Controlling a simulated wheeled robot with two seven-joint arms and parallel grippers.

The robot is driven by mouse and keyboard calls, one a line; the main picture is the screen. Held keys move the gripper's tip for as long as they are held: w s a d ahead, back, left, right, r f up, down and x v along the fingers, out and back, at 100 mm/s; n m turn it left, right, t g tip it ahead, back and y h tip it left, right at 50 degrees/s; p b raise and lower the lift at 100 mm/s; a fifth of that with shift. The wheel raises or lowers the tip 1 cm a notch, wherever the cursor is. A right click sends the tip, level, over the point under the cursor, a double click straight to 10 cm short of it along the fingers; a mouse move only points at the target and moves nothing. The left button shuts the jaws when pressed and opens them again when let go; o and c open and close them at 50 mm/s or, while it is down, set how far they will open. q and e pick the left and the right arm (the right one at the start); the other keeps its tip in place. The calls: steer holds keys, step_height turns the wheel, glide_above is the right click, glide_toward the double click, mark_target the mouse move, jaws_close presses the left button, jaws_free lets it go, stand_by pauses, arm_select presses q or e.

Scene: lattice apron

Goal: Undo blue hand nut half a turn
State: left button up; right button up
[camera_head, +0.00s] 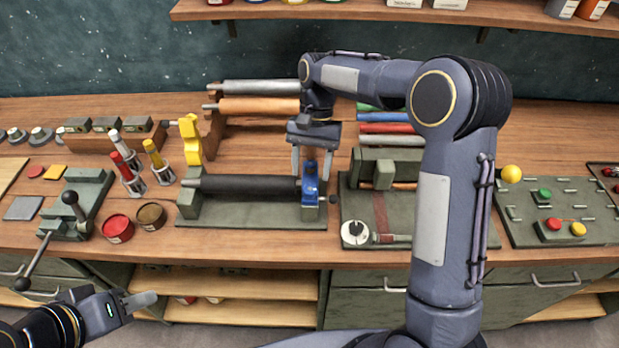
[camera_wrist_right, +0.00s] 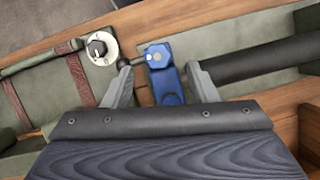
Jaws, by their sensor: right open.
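The blue hand nut (camera_head: 311,190) is at the right end of a black roller (camera_head: 247,187) on a grey-green stand. In the right wrist view the blue piece (camera_wrist_right: 170,88) shows a pale round head on its top. My right gripper (camera_head: 312,170) is above it, pointing down, jaws open. In the wrist view one finger of the right gripper (camera_wrist_right: 157,78) is on each side of the blue piece, with gaps visible; I cannot tell whether either touches. My left gripper (camera_head: 140,300) is low at the left, in front of the bench edge, far from the nut; its jaw opening is unclear.
A yellow clamp piece (camera_head: 190,139) stands behind the roller. Red (camera_head: 117,228) and brown (camera_head: 151,216) tins and tubes in holders are to the left. A green tray (camera_head: 352,205) with a round white dial lies close to the right. Coloured rolls lie behind.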

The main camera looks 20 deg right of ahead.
mark_target(310, 188)
steer(key=shift+x, duration=1.9)
steer(key=shift+s+d, duration=0.1)
steer(key=c, duration=1)
steer(key=shift+r+n+h+p, duration=0.15)
steer(key=shift+n+h+p, duration=0.15)
steer(key=shift+n+p, duration=0.5)
steer(key=n+h, duration=0.1)
steer(key=n, duration=0.2)
steer(key=shift+a, duration=0.25)
steer(key=o, duration=1)
steer(key=shift+g, duration=0.3)
